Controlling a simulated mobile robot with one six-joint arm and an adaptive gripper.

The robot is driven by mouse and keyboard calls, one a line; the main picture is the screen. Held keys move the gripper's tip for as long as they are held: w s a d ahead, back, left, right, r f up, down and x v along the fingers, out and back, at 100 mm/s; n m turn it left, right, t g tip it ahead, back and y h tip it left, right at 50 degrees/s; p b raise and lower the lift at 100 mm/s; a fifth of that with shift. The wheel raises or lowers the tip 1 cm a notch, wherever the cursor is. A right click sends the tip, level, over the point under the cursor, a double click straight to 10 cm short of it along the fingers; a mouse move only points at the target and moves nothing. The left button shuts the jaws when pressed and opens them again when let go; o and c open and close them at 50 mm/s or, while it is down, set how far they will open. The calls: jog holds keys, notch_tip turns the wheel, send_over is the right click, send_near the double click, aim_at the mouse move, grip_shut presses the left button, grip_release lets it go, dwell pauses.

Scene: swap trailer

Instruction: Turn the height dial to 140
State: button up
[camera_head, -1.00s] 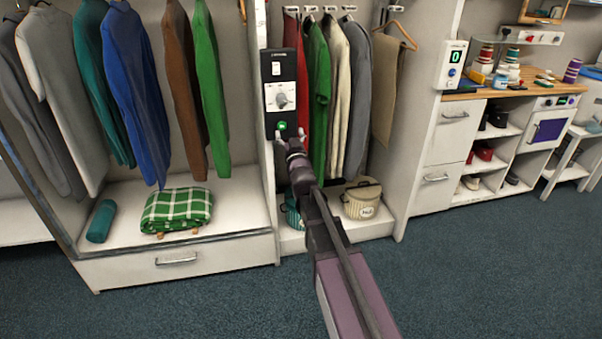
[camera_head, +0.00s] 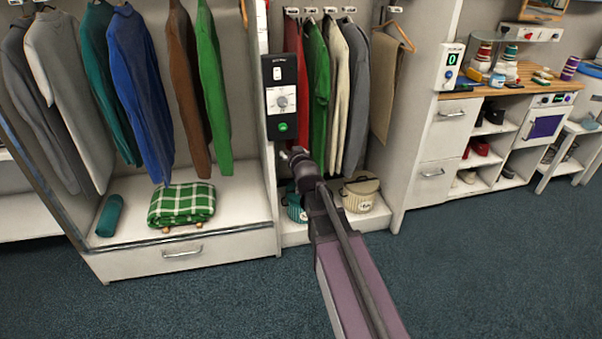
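The control panel (camera_head: 271,74) is a tall black plate on the upright between the two wardrobe bays. In its middle is a white square face with a round grey dial (camera_head: 282,101). The dial's numbers and exact setting are too small to read. A lit green button (camera_head: 282,126) sits below the dial, and a small white switch (camera_head: 277,73) is above it. My gripper (camera_head: 291,153) is just below the panel, apart from the dial and seemingly empty. Its fingers are small and partly hidden by my wrist, so their opening is unclear.
Hanging clothes (camera_head: 322,95) are close on the panel's right, and more (camera_head: 145,90) hang on its left. A white device showing a green 0 (camera_head: 451,62) is on the right-hand panel. The blue carpet is clear.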

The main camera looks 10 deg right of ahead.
jog(key=s+f+g+p, duration=0.1)
jog(key=s+g+p, duration=0.5)
jog(key=s, duration=0.5)
jog(key=shift+s+f+g+p, duration=0.2)
jog(key=shift+g+p, duration=0.2)
jog(key=shift+p, duration=0.2)
jog(key=shift+r, duration=0.1)
jog(key=s+r+g+p, duration=0.2)
jog(key=s+g+p, duration=0.2)
jog(key=s, duration=0.4)
jog(key=s+r+g+p, duration=0.2)
jog(key=s+p, duration=0.3)
jog(key=s, duration=0.4)
jog(key=shift+s+r+g, duration=0.15)
jog(key=shift+r+g, duration=0.25)
jog(key=shift+g, duration=0.5)
